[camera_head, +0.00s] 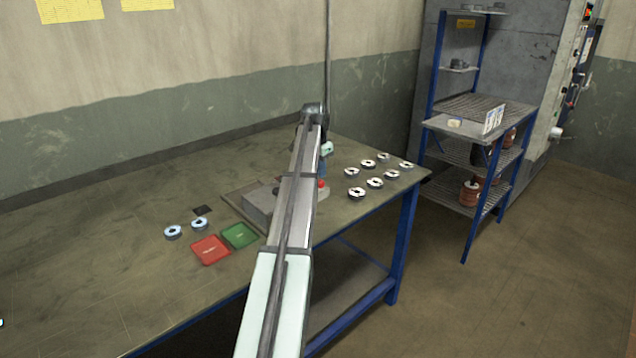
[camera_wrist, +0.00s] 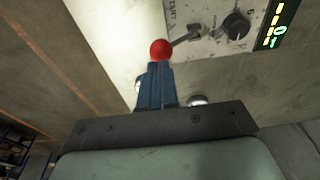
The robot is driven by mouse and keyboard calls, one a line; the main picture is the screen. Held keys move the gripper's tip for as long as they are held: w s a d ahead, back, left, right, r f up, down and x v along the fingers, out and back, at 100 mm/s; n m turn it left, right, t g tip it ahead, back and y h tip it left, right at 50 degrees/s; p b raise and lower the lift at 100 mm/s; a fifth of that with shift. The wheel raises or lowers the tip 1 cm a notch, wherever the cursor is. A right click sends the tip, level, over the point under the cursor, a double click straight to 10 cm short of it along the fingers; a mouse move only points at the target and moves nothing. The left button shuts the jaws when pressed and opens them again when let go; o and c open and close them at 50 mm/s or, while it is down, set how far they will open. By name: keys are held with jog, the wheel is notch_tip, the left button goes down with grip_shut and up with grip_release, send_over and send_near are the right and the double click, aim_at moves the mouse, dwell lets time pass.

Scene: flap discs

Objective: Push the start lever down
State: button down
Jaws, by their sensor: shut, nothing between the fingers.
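The start lever has a red ball knob (camera_wrist: 161,49) on a short metal rod, which runs to a light panel (camera_wrist: 205,20) marked START. In the head view the red knob (camera_head: 321,184) shows just right of my arm, at the grey machine (camera_head: 259,208) on the table. The arm hides much of that machine. My gripper (camera_wrist: 157,68) is shut and empty, its dark blue fingers pointing at the knob. The fingertips meet the knob's lower edge in the wrist view; I cannot tell whether they touch it. In the head view the gripper (camera_head: 322,168) is partly hidden, close above the knob.
The panel also has a black dial (camera_wrist: 236,25) and a lit green display (camera_wrist: 279,22). On the table (camera_head: 90,255) are a red tray (camera_head: 210,250), a green tray (camera_head: 239,235), two discs (camera_head: 173,232) at left and several discs (camera_head: 375,183) at right. A shelf rack (camera_head: 480,105) stands beyond.

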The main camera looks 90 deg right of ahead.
jog(key=shift+f, duration=0.45)
jog(key=shift+f, duration=0.35)
jog(key=shift+f, duration=0.95)
notch_tip(320, 180, up, 9)
dwell(0.6)
